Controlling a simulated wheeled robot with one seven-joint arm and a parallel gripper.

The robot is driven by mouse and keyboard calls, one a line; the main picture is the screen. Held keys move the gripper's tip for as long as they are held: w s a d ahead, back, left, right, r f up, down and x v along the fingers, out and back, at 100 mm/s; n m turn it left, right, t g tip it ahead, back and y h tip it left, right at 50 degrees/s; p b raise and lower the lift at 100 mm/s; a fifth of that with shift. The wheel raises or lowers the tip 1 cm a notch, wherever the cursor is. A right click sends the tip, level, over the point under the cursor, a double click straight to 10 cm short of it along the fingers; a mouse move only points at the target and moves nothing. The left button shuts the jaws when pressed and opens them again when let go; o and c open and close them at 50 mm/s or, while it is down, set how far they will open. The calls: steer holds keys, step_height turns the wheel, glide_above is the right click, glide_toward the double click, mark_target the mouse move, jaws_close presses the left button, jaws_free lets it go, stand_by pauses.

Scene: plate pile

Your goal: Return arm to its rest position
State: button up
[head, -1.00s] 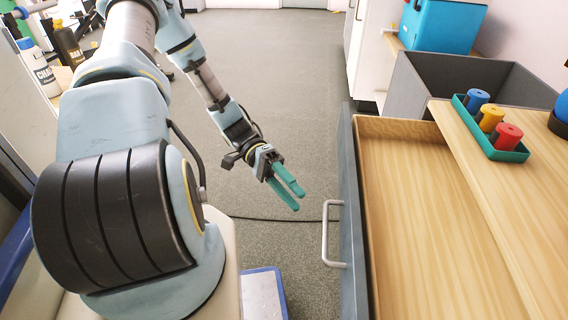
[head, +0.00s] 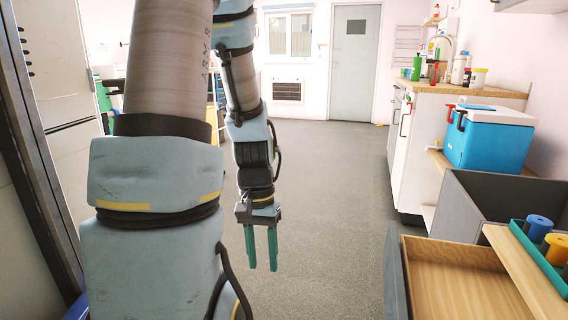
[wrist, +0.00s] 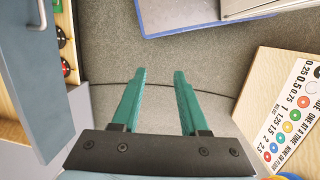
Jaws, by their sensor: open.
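My gripper (head: 261,262) hangs with its two teal fingers pointing down over the grey floor, in the middle of the head view. In the wrist view my gripper (wrist: 160,85) shows its fingers apart, with only bare floor and a dark cable between them. It holds nothing. My arm reaches up and forward on the left side of the head view, and its top is cut off by the frame.
An open wooden drawer (head: 455,268), a grey bin (head: 462,212) and a teal tray (head: 540,262) with coloured cylinders stand at the right. A blue cooler (head: 490,138) stands behind them. Open floor (head: 335,190) stretches to a door (head: 355,65). The wrist view shows a wooden board with a printed chart (wrist: 290,115).

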step_height(320, 180, up, 31)
steer(key=w+a+n+t+p, duration=0.1)
steer(key=a+n+t+p, duration=0.1)
steer(key=p, duration=2.3)
steer(key=shift+w+a+f+t, duration=0.2)
steer(key=shift+w+t, duration=0.2)
steer(key=shift+t, duration=0.4)
